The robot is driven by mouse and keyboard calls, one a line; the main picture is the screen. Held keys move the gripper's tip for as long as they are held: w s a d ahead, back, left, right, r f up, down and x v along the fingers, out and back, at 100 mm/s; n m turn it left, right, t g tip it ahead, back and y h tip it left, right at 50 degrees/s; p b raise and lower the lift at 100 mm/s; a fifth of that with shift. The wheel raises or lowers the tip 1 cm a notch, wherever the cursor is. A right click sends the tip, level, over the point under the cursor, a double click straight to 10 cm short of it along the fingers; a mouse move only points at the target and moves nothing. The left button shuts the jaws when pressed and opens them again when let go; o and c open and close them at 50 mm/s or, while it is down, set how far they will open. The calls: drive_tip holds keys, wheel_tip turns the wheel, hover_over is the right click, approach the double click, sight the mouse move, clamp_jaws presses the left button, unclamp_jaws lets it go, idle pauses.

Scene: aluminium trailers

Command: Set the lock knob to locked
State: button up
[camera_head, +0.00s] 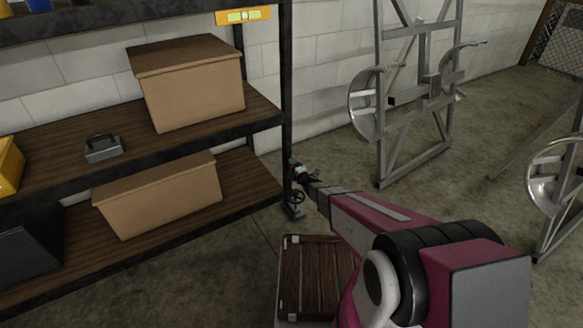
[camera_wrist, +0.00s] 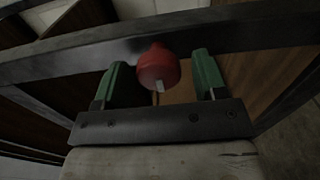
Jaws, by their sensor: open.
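The lock knob (camera_wrist: 158,68) is a round red knob with a small white mark on its lower part, seen in the wrist view in front of a dark metal bar. My gripper (camera_wrist: 161,76) is open, with one green finger on each side of the knob and a gap on both sides. I cannot tell how far the fingertips are from the knob in depth. In the head view my gripper (camera_head: 297,166) is beside the dark shelf post, and I cannot make out the red knob there. Which setting the white mark stands for is not clear.
A dark metal shelf (camera_head: 262,109) with wooden boards holds cardboard boxes (camera_head: 190,82). A small handwheel fitting (camera_head: 294,208) stands at the post's foot. A slatted wooden crate (camera_head: 316,285) is below my arm. A metal frame (camera_head: 418,115) stands to the right, with open floor around it.

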drive_tip(key=v, duration=0.9)
drive_tip(key=shift+s+d, duration=0.2)
drive_tip(key=shift+s, duration=0.1)
